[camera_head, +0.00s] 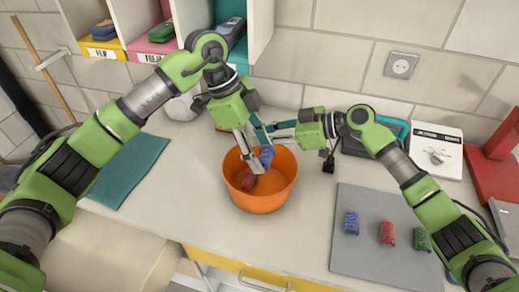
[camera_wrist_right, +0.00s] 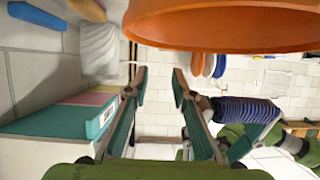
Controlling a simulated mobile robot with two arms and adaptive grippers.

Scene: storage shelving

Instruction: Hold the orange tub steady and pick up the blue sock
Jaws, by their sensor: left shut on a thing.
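The orange tub (camera_head: 262,198) stands upright on the counter. Its rim also fills the top of the right wrist view (camera_wrist_right: 220,28). A dark red sock (camera_head: 248,183) lies inside it. My left gripper (camera_head: 258,156) reaches down over the tub and is shut on the blue sock (camera_head: 267,154), which shows at the tub's far side. The striped blue sock also shows in the right wrist view (camera_wrist_right: 245,110), clear of the tub's outline. My right gripper (camera_head: 274,129) is behind the tub's far rim. Its fingers are apart and empty in the right wrist view (camera_wrist_right: 160,78).
A grey mat (camera_head: 365,260) with blue, red and green rolls lies at the right. A teal mat (camera_head: 130,168) lies at the left. Shelves with colored bins (camera_head: 102,50) stand behind. A red stand (camera_head: 492,165) is at the far right.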

